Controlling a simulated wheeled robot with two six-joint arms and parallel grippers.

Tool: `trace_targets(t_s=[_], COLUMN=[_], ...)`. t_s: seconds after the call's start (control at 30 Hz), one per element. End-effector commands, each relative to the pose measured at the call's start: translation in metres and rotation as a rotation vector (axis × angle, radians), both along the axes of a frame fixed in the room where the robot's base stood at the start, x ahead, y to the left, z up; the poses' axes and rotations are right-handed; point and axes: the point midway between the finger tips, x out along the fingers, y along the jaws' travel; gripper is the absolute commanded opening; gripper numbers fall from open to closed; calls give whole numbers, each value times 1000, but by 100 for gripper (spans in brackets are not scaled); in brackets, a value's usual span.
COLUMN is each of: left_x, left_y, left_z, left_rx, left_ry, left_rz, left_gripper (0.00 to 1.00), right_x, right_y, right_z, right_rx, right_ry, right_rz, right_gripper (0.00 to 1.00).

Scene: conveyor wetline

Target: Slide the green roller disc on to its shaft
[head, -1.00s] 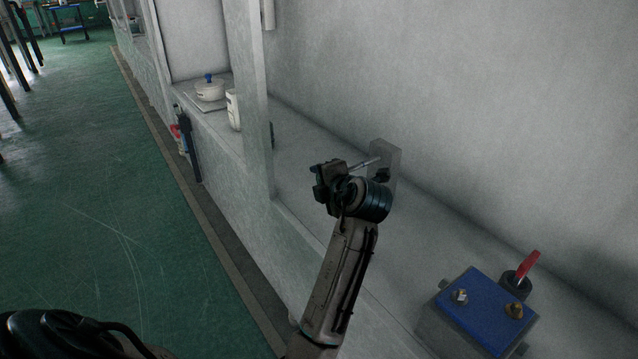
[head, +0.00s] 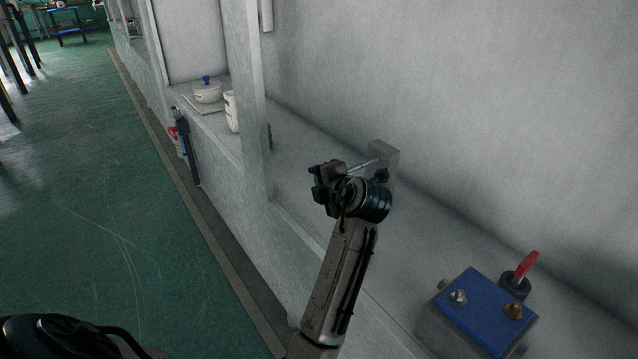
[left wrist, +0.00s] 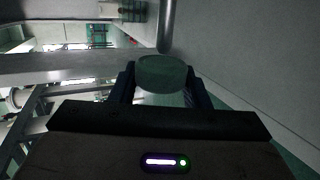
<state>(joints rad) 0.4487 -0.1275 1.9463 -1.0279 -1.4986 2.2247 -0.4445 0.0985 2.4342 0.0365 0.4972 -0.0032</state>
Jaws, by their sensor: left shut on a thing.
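The green roller disc (left wrist: 162,74) is between the two fingers of my left gripper (left wrist: 162,86) in the left wrist view. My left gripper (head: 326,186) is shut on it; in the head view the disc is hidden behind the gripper. The bare metal shaft (head: 363,165) sticks out of a grey block (head: 387,156) towards the gripper. In the left wrist view the shaft (left wrist: 166,26) ends just beyond the disc, roughly in line with it. I cannot tell whether they touch. My right gripper is not in view.
A grey box with a blue top (head: 481,304) and a red-handled switch (head: 525,266) stand at lower right. An upright post (head: 247,100) rises left of the gripper. A lidded white pot (head: 208,92) and a white cup (head: 232,111) stand beyond it. A wall backs the ledge.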

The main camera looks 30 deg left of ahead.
Motion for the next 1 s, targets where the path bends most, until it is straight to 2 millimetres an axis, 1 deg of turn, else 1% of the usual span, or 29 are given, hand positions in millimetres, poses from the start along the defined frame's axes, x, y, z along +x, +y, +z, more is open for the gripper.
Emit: trace_targets(t_s=[1.0], left_x=[22], left_y=[-9], left_z=[0], left_rx=[-1], left_ry=[-1], left_rz=[-1], left_gripper=[20], right_x=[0], right_y=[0], right_z=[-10], right_rx=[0], right_ry=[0], right_rz=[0], right_gripper=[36])
